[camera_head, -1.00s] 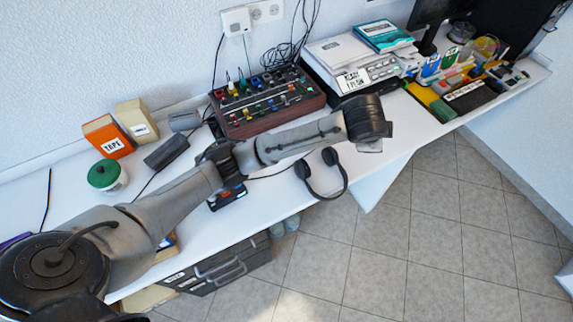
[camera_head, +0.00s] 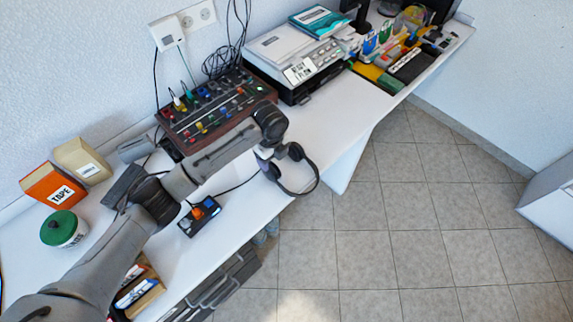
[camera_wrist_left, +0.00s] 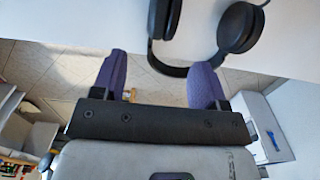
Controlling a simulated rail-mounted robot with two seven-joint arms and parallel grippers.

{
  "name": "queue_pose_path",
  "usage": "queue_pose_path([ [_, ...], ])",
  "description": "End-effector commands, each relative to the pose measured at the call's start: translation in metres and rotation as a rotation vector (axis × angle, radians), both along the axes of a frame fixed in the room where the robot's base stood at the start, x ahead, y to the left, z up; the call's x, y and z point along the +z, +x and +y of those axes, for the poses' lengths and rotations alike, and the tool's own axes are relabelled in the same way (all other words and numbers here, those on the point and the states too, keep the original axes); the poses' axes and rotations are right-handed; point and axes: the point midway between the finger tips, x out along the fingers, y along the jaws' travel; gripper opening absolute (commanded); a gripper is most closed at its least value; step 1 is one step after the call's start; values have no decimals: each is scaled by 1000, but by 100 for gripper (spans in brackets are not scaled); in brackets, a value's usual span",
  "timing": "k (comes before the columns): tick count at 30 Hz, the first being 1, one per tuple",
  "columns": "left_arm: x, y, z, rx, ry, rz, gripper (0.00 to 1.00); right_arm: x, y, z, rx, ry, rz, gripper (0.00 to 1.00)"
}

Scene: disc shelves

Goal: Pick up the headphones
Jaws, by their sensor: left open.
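The black headphones (camera_head: 317,183) lie at the front edge of the white desk, with the headband reaching out past the edge. In the left wrist view, the two ear cups (camera_wrist_left: 240,27) are at the top and the curved headband (camera_wrist_left: 172,70) shows at the gap between the purple fingertips. My left gripper (camera_wrist_left: 159,70) is open, its two purple fingers apart with nothing held. In the head view it is at the ear cups, partly hidden under my wrist. I cannot tell whether it touches the headphones. My right gripper is not in view.
A mixer board (camera_head: 215,108) with coloured knobs and a printer-like device (camera_head: 292,62) stand behind. A small dark box with an orange knob (camera_head: 199,214) is left of the headphones. An orange box (camera_head: 53,187) and green-lidded jar (camera_head: 63,229) stand left. Open floor lies right.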

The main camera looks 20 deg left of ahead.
Motion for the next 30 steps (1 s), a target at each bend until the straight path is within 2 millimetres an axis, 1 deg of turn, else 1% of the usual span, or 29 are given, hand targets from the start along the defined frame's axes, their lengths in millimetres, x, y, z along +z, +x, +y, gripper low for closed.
queue_pose_path([
  [1, -14, -1, 0, 1, 0, 4, 67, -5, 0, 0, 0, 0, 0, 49],
  [6, -39, 0, 0, 2, 1, 2, 67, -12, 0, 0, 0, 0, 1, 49],
  [10, -51, 0, 0, 2, 1, 2, 67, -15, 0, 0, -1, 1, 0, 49],
  [17, -58, 0, 0, 2, 0, 0, 67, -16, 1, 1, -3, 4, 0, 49],
  [20, -64, 0, -1, 2, -1, 0, 67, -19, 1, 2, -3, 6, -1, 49],
  [30, -105, 1, -1, 3, 1, 2, 67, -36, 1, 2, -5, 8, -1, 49],
])
